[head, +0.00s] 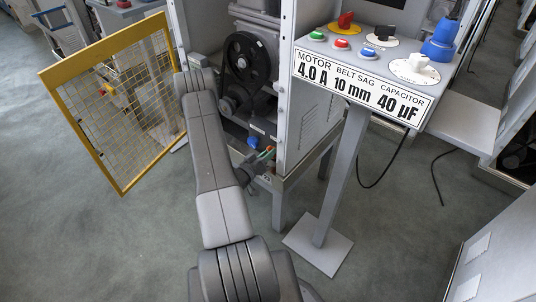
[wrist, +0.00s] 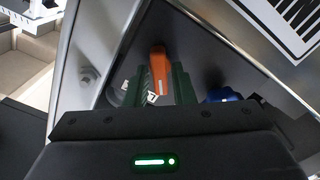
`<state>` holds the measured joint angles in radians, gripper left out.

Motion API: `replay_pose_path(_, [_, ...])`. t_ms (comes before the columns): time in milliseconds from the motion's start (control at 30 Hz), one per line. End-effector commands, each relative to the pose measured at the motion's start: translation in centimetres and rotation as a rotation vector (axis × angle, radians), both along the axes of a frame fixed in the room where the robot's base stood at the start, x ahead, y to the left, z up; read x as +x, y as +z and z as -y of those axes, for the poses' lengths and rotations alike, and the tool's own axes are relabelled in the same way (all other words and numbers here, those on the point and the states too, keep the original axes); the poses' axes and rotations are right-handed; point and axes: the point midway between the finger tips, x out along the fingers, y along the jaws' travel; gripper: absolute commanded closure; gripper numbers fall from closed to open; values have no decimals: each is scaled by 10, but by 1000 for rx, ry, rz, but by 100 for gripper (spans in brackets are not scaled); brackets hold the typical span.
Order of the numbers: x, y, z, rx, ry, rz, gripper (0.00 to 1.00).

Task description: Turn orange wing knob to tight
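The orange wing knob (wrist: 160,68) stands out from a dark panel in the wrist view, its wing pointing up, slightly tilted. My gripper (wrist: 158,78) has its two dark green fingers apart, one on each side of the knob. A gap shows between each finger and the knob. The knob's lower part is hidden by my gripper body. A small white label (wrist: 152,97) with dark marks shows partly below the knob. In the head view, my gripper (head: 265,154) is small at the machine's lower opening, with a bit of orange beside it.
A blue knob (wrist: 222,94) sits right of the fingers. The machine's metal frame post (wrist: 85,76) is close on the left. A control stand (head: 362,80) with several knobs and buttons is at the right. A yellow mesh guard door (head: 125,105) stands open at the left.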

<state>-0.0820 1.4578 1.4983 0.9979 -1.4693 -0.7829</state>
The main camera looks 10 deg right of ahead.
Motion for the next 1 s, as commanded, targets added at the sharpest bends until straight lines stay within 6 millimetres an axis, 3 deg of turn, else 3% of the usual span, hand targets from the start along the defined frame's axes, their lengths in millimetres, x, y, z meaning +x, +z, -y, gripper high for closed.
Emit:
replay_pose_path(367, [0, -3, 0, 33, -1, 43, 100])
replay_pose_path(1000, [-1, -3, 1, 306, 0, 393, 100])
